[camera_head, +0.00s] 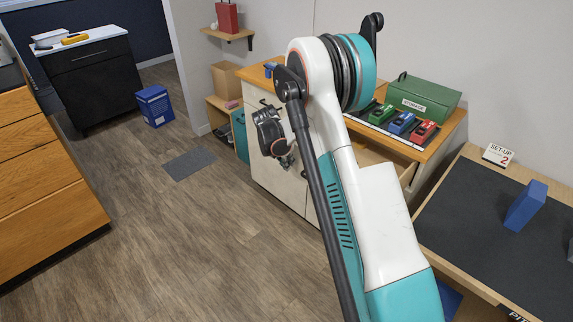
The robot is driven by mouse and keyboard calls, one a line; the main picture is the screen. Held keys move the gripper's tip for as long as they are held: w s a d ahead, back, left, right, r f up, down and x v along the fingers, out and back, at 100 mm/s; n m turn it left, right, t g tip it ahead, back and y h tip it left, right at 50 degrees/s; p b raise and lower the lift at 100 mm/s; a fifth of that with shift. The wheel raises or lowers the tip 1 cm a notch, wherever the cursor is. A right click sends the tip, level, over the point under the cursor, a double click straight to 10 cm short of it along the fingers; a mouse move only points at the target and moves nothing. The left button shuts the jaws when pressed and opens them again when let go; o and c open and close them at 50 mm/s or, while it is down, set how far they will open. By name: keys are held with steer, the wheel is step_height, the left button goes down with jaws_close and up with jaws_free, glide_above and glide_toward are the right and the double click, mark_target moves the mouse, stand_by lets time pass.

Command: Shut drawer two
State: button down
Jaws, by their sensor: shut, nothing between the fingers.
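A white-fronted cabinet (262,165) with a wooden top stands in the middle against the wall. A drawer (372,156) on its right part appears pulled out, with its pale inside showing just right of my arm. My arm hides much of the cabinet front and of this drawer. I cannot read any drawer number. My gripper (286,160) hangs in front of the cabinet's left part, left of the open drawer. It is shut and empty, small and partly hidden by its own wrist.
A workbench (510,225) with a blue block (526,206) is at right. Wooden drawers (40,175) stand at left. The floor (190,235) between is clear, with a grey mat (189,163).

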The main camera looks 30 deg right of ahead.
steer(key=w+d, duration=0.2)
steer(key=d, duration=0.5)
steer(key=w+d, duration=0.3)
steer(key=d, duration=0.3)
steer(key=w+d, duration=0.2)
steer(key=d, duration=0.5)
steer(key=shift+w+d+p, duration=0.25)
steer(key=shift+d+p, duration=0.05)
steer(key=shift+p, duration=0.1)
